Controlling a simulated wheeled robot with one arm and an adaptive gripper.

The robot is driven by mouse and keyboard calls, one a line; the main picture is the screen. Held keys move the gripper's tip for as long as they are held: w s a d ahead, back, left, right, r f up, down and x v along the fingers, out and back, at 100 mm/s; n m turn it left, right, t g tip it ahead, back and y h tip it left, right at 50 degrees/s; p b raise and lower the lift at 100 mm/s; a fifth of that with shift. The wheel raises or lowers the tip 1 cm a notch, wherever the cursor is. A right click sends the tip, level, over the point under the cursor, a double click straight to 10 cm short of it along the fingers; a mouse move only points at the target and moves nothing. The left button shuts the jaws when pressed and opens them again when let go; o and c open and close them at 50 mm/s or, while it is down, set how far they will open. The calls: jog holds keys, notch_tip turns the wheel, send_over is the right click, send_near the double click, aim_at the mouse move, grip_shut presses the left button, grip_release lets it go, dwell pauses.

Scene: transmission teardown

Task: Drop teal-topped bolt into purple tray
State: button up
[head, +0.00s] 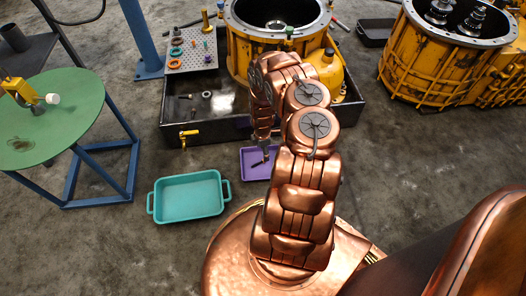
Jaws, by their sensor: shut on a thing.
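The purple tray (246,175) lies on the floor just in front of the black drip pan, partly hidden behind my arm. My gripper (264,148) points down over the tray, beside its upper right part. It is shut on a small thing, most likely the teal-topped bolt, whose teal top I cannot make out. A short dark piece (257,163) shows against the tray's inside just below the fingertips; I cannot tell if it is in the jaws or lies in the tray.
A teal tray (190,198) stands left of the purple one. The black drip pan (225,130) holds a yellow housing (240,60) and a perforated plate (188,62) with rings. A green-topped piece (290,33) shows at the housing. A round green table (60,120) is left.

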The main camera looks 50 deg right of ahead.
jog(key=shift+f+b, duration=1.1)
jog(key=shift+f, duration=0.25)
jog(key=o, duration=1.2)
jog(key=shift+c, duration=0.2)
jog(key=shift+r, duration=0.1)
notch_tip(320, 180, up, 12)
jog(key=shift+w+d, duration=0.15)
jog(key=shift+w, duration=0.15)
